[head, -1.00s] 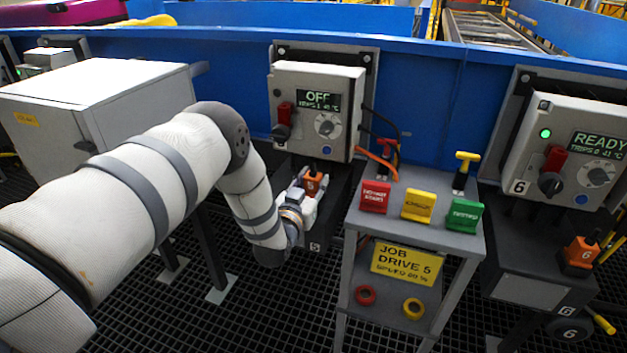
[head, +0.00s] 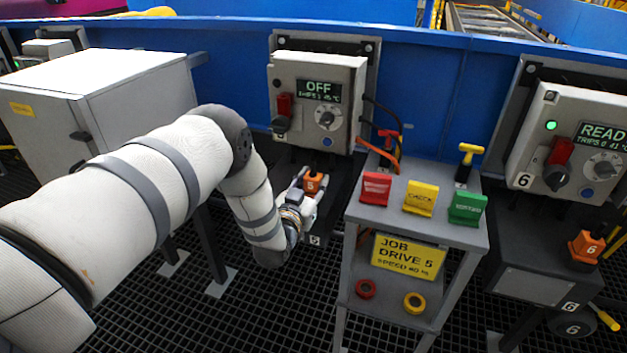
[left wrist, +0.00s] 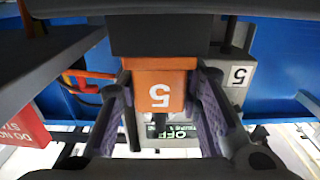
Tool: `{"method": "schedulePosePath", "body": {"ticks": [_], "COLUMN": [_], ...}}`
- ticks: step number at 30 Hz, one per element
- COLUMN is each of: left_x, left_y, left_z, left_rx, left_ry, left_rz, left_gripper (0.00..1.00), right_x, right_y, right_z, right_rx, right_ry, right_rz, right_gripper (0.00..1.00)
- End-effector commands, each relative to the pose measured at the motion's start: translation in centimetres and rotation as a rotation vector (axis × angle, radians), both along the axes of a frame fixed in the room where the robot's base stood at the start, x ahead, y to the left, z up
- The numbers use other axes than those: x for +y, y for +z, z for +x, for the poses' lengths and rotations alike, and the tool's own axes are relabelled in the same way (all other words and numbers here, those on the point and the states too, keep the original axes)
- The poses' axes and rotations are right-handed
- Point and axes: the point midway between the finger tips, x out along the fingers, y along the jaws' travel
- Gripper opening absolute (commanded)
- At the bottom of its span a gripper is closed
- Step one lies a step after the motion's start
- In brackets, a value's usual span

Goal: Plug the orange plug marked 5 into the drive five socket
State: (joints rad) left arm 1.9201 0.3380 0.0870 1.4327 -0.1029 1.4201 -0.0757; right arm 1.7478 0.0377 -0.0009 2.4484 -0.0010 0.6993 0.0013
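The orange plug marked 5 (head: 313,184) is between the fingers of my left gripper (head: 306,196), which is shut on it. In the left wrist view the plug (left wrist: 160,88) appears upside down, with a finger of my left gripper (left wrist: 161,95) on each side. A black block (left wrist: 160,36) adjoins the plug there. The drive five socket is hidden behind the gripper and plug, at the dark housing (head: 335,205) under the drive five box (head: 345,115). I cannot tell if the plug is seated. The box display reads OFF. My right gripper is not in view.
A grey stand (head: 445,233) with red, yellow and green tags and a JOB DRIVE 5 sign (head: 405,256) is close right of my gripper. Drive six (head: 575,145), with its own orange plug (head: 585,247), is farther right. A grey cabinet (head: 95,110) stands left.

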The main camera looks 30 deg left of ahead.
Motion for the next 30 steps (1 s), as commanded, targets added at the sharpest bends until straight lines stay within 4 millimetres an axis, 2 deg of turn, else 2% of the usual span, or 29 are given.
{"method": "schedulePosePath", "body": {"ticks": [1, 3, 11, 14, 17, 24, 27, 30], "left_x": [0.0, 0.0, 0.0, -0.1, -0.6, -2.1, -2.5, -2.8], "left_y": [-0.2, -0.1, -0.1, -0.2, -0.2, -0.2, -0.2, -0.1], "left_z": [0.0, 0.0, -0.1, -0.7, -2.7, -9.0, -10.6, -11.5], "left_rx": [0.003, 0.003, 0.004, 0.005, 0.009, 0.008, 0.007, 0.005], "left_ry": [0.0, 0.0, 0.0, 0.0, 0.0, 0.0, -0.001, -0.001], "left_rz": [-0.001, -0.001, -0.001, -0.001, -0.002, -0.002, -0.002, -0.001], "left_gripper": [0.41, 0.56, 0.56, 0.56, 0.56, 0.56, 0.56, 0.56], "right_x": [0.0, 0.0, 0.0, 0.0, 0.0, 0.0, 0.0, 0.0], "right_y": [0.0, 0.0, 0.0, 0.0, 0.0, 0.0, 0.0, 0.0], "right_z": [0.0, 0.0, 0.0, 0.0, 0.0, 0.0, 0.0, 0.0], "right_rx": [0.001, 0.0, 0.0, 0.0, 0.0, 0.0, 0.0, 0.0], "right_ry": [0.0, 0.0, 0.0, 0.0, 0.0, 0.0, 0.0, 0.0], "right_rz": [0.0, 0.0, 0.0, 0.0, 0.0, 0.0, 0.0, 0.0], "right_gripper": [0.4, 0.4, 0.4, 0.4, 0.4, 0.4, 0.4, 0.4]}}
